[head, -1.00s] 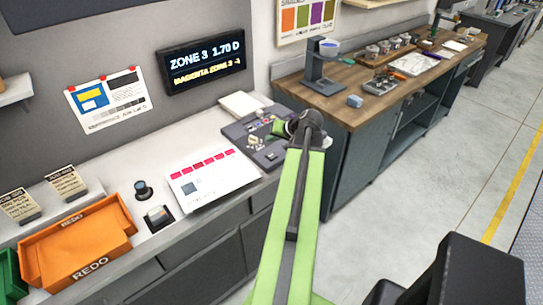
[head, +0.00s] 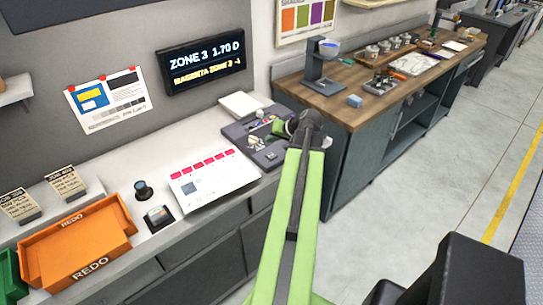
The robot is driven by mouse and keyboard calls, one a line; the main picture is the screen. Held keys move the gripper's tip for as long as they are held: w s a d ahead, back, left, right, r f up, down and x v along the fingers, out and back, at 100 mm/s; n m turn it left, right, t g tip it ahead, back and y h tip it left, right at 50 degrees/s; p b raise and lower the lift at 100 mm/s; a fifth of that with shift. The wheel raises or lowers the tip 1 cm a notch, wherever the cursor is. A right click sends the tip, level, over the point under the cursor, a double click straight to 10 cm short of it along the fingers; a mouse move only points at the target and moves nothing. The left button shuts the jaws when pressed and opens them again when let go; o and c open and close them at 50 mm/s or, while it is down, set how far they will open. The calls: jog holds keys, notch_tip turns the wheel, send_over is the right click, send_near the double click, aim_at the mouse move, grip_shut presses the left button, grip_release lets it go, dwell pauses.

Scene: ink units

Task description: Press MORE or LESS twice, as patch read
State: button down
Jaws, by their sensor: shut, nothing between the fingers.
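The dark wall display (head: 203,58) reads "ZONE 3 1.70 D" in white, with a yellow line below that looks like "MAGENTA ZONE 3" and an end mark I cannot read surely. The grey control console (head: 240,132) lies on the counter, with small coloured buttons; their labels are too small to read. My arm's end hides part of the console, and I cannot tell whether the fingertips touch a button. The white proof sheet (head: 225,181) with a row of magenta patches lies left of the console.
An orange REDO tray (head: 77,243), two job cards (head: 66,182), a dark round knob-like object (head: 142,190) and a small device (head: 158,218) stand at left on the counter. A wooden bench (head: 345,112) with a stand is beyond.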

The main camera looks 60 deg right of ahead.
aim_at(273, 157)
jog(key=r+p, duration=0.3)
jog(key=shift+s+d+r, duration=0.2)
jog(key=shift+s, duration=0.1)
jog(key=shift+f, duration=0.1)
notch_tip(273, 157, down, 9)
jog(key=b, duration=0.8)
jog(key=shift+r, duration=0.2)
dwell(1.6)
jog(key=shift+f+b, duration=0.4)
jog(key=shift+b, duration=0.2)
